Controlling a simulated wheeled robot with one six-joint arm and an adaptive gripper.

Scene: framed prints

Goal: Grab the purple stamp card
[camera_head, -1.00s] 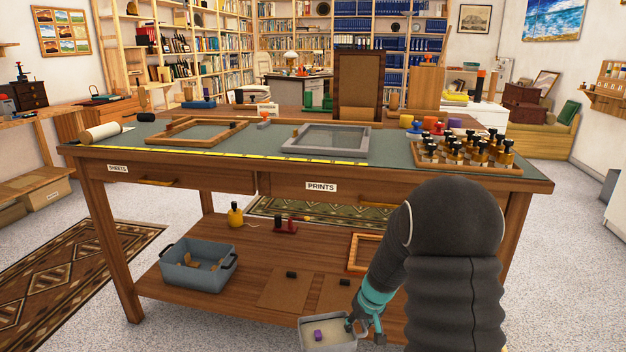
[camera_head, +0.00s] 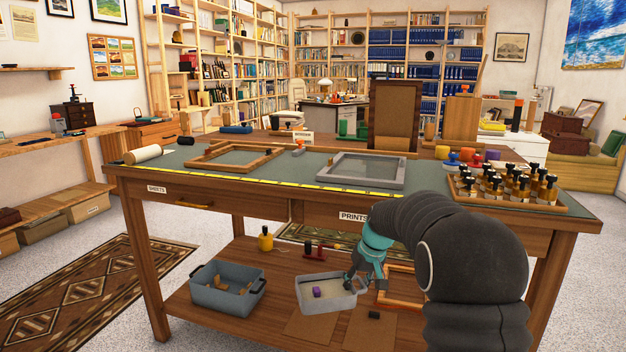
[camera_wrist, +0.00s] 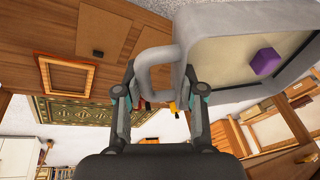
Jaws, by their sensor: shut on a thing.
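A purple block (camera_head: 317,292), the only purple thing in the tray, lies on the pale floor of a grey tray (camera_head: 342,309). It also shows in the wrist view (camera_wrist: 265,61), apart from my gripper. My gripper (camera_head: 352,283) is at the right end of the tray. In the wrist view my gripper (camera_wrist: 158,80) is shut on the tray's grey loop handle (camera_wrist: 145,68), with one finger on each side. The tray appears held at or just above the table's lower shelf; I cannot tell whether it touches.
A blue-grey bin (camera_head: 228,298) with brown pieces stands on the lower shelf (camera_head: 270,326) at left. A yellow bottle (camera_head: 265,240) and a wooden frame (camera_head: 402,298) are nearby. The tabletop (camera_head: 300,180) overhangs the shelf. Table legs bound the space.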

